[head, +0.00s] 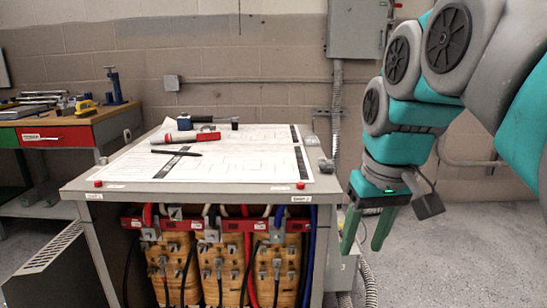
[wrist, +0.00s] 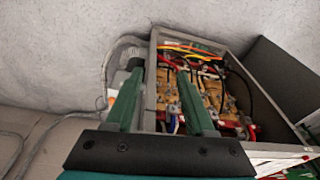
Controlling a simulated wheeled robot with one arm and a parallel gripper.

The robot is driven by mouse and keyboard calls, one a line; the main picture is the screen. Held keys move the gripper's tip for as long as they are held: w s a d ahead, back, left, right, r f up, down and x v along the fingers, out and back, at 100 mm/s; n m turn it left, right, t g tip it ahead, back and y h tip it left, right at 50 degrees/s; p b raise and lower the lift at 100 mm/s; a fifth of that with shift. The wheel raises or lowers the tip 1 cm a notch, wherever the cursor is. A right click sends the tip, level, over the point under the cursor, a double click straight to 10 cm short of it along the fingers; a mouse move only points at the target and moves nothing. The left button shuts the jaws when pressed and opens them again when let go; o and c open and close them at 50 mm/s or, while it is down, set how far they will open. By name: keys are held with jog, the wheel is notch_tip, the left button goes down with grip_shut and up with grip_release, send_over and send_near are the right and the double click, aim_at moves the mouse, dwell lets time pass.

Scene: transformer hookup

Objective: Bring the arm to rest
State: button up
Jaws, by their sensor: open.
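My gripper (head: 366,232) hangs at the right of the table in the head view, fingers pointing down and spread apart with nothing between them. My teal and grey arm (head: 412,130) comes in from the upper right and bends down to it. In the wrist view the two green fingers (wrist: 163,100) are apart and empty. Beyond them in that view is the transformer (wrist: 215,95) with its coils and coloured cables. In the head view the transformer (head: 222,262) stands under the table top, below and left of my gripper.
A workbench (head: 60,131) stands at the left. A conduit (head: 337,110) runs down the wall behind my gripper. Floor at the right is clear.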

jog(key=s+f+m+g, duration=0.1)
jog(key=s+f+g, duration=0.2)
jog(key=s+f, duration=1.5)
notch_tip(320, 180, down, 4)
jog(key=shift+s+d+f+m+g+h, duration=0.2)
jog(key=shift+s+d+m+g+h, duration=0.1)
jog(key=shift+d+m, duration=0.1)
